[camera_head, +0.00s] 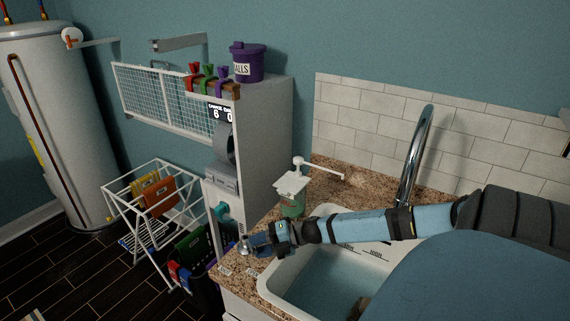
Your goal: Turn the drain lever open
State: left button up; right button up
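A small shiny metal piece (243,248), which looks like the drain lever, is at the front left corner of the granite counter. Two small pale labels (225,270) lie on the counter just in front of it. My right arm reaches in from the right across the sink. My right gripper (254,244) is right at the metal piece, and its fingers partly hide it. I cannot tell whether they touch or grip it. The white sink (275,285) holds bluish water (325,280), with a brownish thing (358,307) partly visible in it. My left gripper is not in view.
A soap pump bottle (292,200) stands behind my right gripper. A tall chrome faucet (415,150) rises behind the sink. A grey-white cabinet (265,150) stands left of the counter. A white rack (145,205) and a water heater (60,130) are farther left.

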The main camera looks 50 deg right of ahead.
jog(key=v, duration=1.1)
jog(key=shift+s+d, duration=0.2)
